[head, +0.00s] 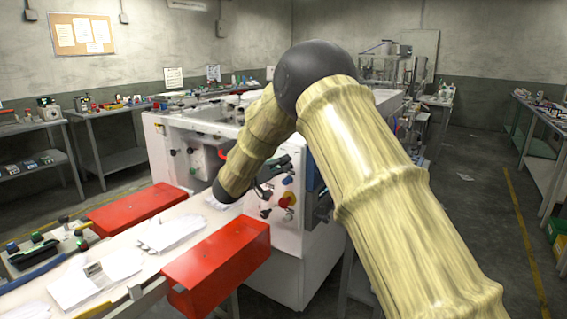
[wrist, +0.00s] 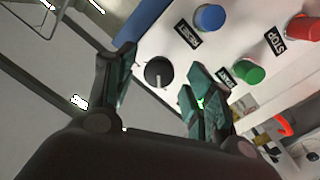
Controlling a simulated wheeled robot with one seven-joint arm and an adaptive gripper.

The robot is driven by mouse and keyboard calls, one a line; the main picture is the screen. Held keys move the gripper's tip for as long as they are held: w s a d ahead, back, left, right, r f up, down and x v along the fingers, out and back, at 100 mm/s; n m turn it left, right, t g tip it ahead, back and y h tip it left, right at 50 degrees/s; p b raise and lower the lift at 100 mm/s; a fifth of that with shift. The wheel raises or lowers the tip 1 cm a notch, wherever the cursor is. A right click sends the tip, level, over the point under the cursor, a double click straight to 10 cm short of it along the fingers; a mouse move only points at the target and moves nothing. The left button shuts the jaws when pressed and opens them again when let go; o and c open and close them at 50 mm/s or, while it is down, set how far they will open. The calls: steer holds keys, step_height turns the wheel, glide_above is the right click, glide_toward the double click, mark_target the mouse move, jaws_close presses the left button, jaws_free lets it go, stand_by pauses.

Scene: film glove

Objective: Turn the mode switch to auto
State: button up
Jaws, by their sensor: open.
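The mode switch appears to be the round black knob (wrist: 158,72) with a pale pointer line, on the white control panel in the wrist view. Its line points down towards the picture's bottom; I cannot read any position label for it. My gripper (wrist: 161,63) is open, with one green-padded finger left of the knob and the other right of it. Whether either finger touches the knob I cannot tell. In the head view the gripper (head: 276,171) is a small dark shape at the panel, partly hidden by my arm, and the knob cannot be made out.
Beside the knob are a blue RESET button (wrist: 210,17), a green START button (wrist: 248,72) close to the right finger, and a red STOP button (wrist: 304,27). In the head view, red guards (head: 222,255) flank the conveyor with white gloves.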

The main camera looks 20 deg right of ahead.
steer(key=shift+x, duration=1.5)
steer(key=c, duration=1)
